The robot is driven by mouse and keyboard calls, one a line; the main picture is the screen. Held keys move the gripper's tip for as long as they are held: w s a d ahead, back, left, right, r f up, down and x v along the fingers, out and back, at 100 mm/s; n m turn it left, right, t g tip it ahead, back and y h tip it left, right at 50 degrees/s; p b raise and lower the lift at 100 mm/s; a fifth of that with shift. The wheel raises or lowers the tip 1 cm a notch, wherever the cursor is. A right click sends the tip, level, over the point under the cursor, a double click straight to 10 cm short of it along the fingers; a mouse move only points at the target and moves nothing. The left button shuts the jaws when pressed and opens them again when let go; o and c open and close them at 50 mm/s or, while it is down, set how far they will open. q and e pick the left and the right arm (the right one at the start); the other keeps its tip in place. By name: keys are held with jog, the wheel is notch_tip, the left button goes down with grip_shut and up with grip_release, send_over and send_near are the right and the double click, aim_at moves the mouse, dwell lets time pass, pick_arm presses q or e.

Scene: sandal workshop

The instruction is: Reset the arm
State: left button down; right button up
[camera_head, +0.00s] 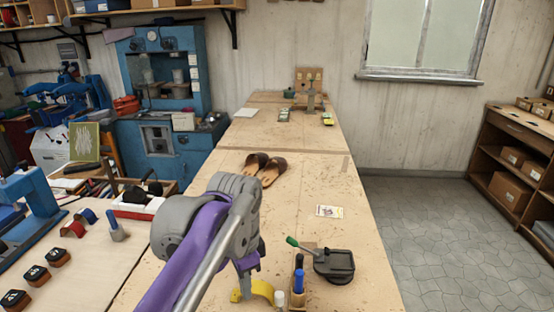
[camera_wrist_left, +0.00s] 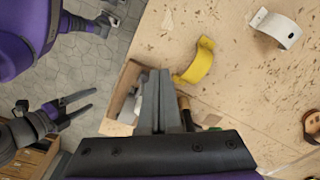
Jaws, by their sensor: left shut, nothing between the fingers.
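My left arm reaches in from the bottom of the head view, over the long wooden workbench (camera_head: 300,215). Its gripper (camera_head: 246,286) points down near the bench's front, beside a yellow curved strap (camera_head: 263,290). In the left wrist view the left gripper's fingers (camera_wrist_left: 156,98) are together with nothing between them. The yellow strap (camera_wrist_left: 201,60) lies apart from them, to their right. My right gripper (camera_wrist_left: 94,99) shows at the left of the wrist view, over the floor, its fingers apart and empty. It is not visible in the head view.
A wooden holder (camera_head: 297,301) with upright tools and a black tray (camera_head: 334,266) with a green-handled tool stand close right of the left gripper. Brown sandals (camera_head: 270,172) and a card (camera_head: 329,211) lie farther back. A white curved strap (camera_wrist_left: 278,28) lies on the bench.

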pick_arm(q)
jog(key=s+a+f+n, duration=0.1)
jog(key=f, duration=0.1)
jog(key=s+a+f+n+t, duration=0.1)
jog(key=s+a+f+n, duration=0.1)
jog(key=f, duration=0.1)
jog(key=s+a+f+n+t, duration=0.1)
jog(key=s+a+f+n, duration=0.1)
jog(key=f, duration=0.1)
jog(key=shift+s, duration=0.25)
jog(key=s+a+f+n+t, duration=0.3)
jog(key=s+f+n, duration=0.3)
jog(key=f, duration=0.5)
jog(key=shift+s+a+f+n, duration=0.15)
jog(key=shift+s+a+n, duration=0.25)
jog(key=shift+s+a, duration=0.5)
